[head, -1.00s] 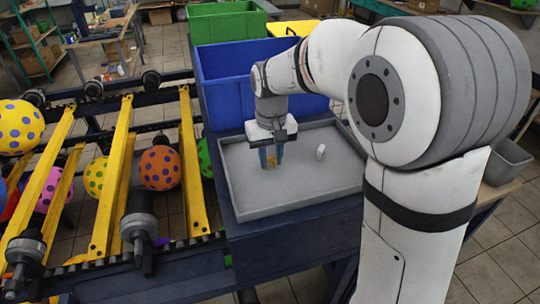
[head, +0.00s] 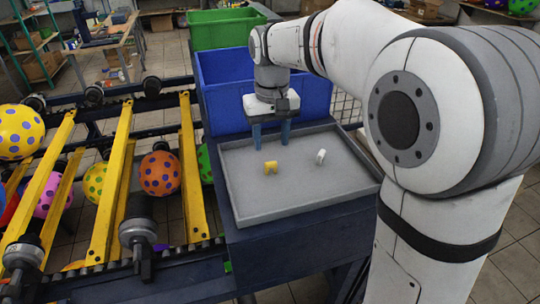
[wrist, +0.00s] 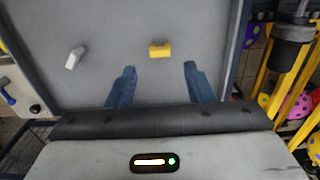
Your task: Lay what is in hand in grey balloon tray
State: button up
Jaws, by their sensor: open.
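The grey balloon tray (head: 300,205) sits on a dark blue stand in the head view, and its floor fills much of the wrist view (wrist: 95,30). A small yellow piece (head: 270,168) lies on the tray floor; it also shows in the wrist view (wrist: 160,50). A small white piece (head: 320,157) lies to its right, and it shows at left in the wrist view (wrist: 75,58). My gripper (head: 271,146) is open and empty above the back part of the tray. Its two blue fingers show spread in the wrist view (wrist: 158,75), apart from both pieces.
A blue bin (head: 225,85) stands right behind the tray, with a green bin (head: 220,30) farther back. To the left is a conveyor frame with yellow bars (head: 193,170) and spotted balloons (head: 160,173). The tray's front floor is clear.

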notch_tip(320, 180, up, 5)
jog(key=s+d+f+m+t, duration=0.1)
jog(key=s+d+f+t, duration=0.15)
jog(key=s+d, duration=0.6)
jog(key=s+d+f+m, duration=0.2)
jog(key=s+d+f, duration=0.3)
jog(key=s, duration=0.6)
notch_tip(320, 180, down, 3)
jog(key=shift+s+d+r+t, duration=0.15)
jog(key=shift+t, duration=0.3)
